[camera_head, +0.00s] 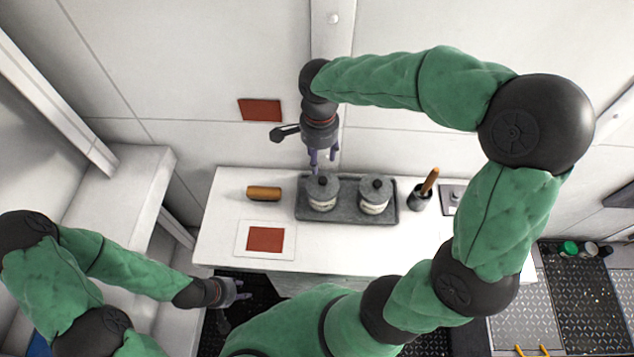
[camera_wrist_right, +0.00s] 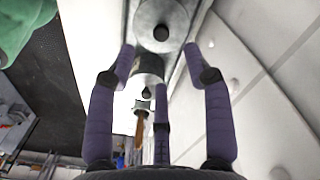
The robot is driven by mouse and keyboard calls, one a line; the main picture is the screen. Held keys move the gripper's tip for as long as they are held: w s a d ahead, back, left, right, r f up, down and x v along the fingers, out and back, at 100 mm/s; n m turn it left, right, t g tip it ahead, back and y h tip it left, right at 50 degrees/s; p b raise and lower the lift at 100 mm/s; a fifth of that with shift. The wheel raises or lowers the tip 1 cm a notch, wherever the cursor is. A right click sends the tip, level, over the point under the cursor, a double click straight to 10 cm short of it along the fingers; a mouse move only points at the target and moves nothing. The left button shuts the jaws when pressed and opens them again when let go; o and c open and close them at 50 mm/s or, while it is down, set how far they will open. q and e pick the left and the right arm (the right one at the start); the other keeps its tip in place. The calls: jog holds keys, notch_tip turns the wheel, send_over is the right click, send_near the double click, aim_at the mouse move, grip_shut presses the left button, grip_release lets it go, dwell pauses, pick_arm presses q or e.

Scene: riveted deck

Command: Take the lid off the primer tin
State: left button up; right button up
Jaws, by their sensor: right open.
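Two light tins with grey lids and dark round knobs stand side by side on a dark grey tray (camera_head: 348,214): the left tin (camera_head: 322,202) and the right tin (camera_head: 374,205). Both lids are on. Their labels are too small to read, so I cannot tell which is the primer tin. My right gripper (camera_head: 323,162) is open and empty, fingers pointing down, just above and behind the left tin. In the right wrist view, one lid (camera_wrist_right: 162,22) lies beyond the spread fingers and the other (camera_wrist_right: 148,66) shows between them. My left gripper (camera_head: 240,291) is open and empty, low at the table's front left.
The tray is on a white table (camera_head: 222,225). A yellow-brown roller (camera_head: 264,193) and a white sheet with a red patch (camera_head: 265,239) are left of it. A dark pot (camera_head: 419,199) with a wooden-handled brush is on the right. A wall with a red patch (camera_head: 260,110) rises behind.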

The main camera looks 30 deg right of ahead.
send_over(323, 179)
jog(key=a, duration=0.1)
notch_tip(323, 179, down, 6)
jog(key=shift+r+b, duration=0.2)
jog(key=shift+b, duration=0.25)
jog(key=f, duration=0.2)
jog(key=d+f, duration=0.1)
jog(key=f, duration=0.1)
jog(key=shift+b, duration=0.35)
jog(key=shift+f, duration=0.6)
jog(key=shift+c, duration=0.3)
grip_shut()
